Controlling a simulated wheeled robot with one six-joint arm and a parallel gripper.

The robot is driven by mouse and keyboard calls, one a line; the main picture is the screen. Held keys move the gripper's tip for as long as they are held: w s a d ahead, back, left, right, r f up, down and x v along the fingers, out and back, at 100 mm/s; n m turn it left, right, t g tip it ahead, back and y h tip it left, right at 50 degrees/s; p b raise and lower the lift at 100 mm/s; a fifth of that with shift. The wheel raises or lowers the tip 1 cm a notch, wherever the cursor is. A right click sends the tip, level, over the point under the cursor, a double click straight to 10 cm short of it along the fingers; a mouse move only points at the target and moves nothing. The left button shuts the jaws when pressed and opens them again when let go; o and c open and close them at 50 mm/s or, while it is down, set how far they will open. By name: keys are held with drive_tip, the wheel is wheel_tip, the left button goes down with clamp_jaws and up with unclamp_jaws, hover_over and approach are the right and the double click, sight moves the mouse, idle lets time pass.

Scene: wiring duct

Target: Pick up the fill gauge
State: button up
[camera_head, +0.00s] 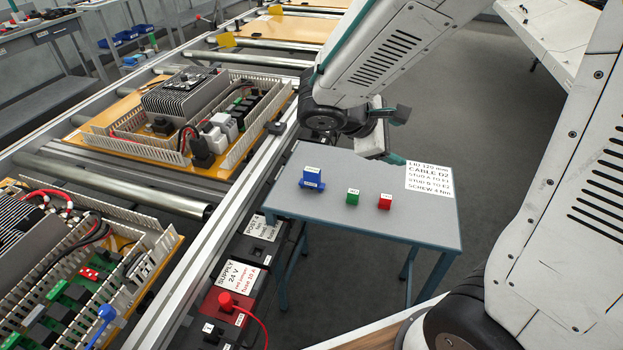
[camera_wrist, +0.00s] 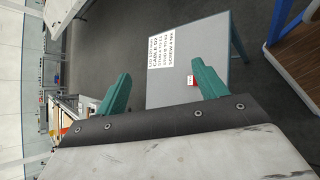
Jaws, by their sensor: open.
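Three small labelled pieces stand on a grey side table (camera_head: 300,195): a stepped blue piece (camera_head: 312,180), a green block (camera_head: 352,197) and a red block (camera_head: 385,202). Their labels are too small to read, so I cannot tell for sure which is the fill gauge. My gripper (camera_head: 396,134) is above the table's far edge, apart from all three pieces. In the wrist view my gripper (camera_wrist: 160,75) has its teal fingers spread with nothing between them. The red block (camera_wrist: 190,80) shows beside the right finger there; the blue and green pieces are hidden.
A printed instruction card (camera_head: 431,177) lies at the table's far right corner. Left of the table runs a roller conveyor (camera_head: 115,184) carrying wired panels (camera_head: 180,110). A red supply box (camera_head: 222,310) with a red cable sits by the rail. The table's front is clear.

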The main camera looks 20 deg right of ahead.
drive_tip(key=w+a+f+n+t+h, duration=0.1)
drive_tip(key=w+a+f+n+t, duration=0.45)
drive_tip(key=w+f+n, duration=0.4)
drive_tip(key=n+t+y, duration=0.3)
drive_tip(key=n+t, duration=0.1)
drive_tip(key=n, duration=0.4)
approach(311, 176)
drive_tip(key=w+d, duration=0.2)
drive_tip(key=shift+w+d+f, duration=0.15)
drive_tip(key=shift+w+d, duration=0.15)
drive_tip(key=shift+w, duration=0.05)
drive_tip(key=shift+w+d+f+y, duration=0.3)
drive_tip(key=shift+w+d+f, duration=0.15)
drive_tip(key=shift+w+f, duration=0.35)
drive_tip(key=x, duration=0.5)
drive_tip(key=shift+w+d+f, duration=0.15)
drive_tip(key=shift+f, duration=0.1)
drive_tip(key=c, duration=1.1)
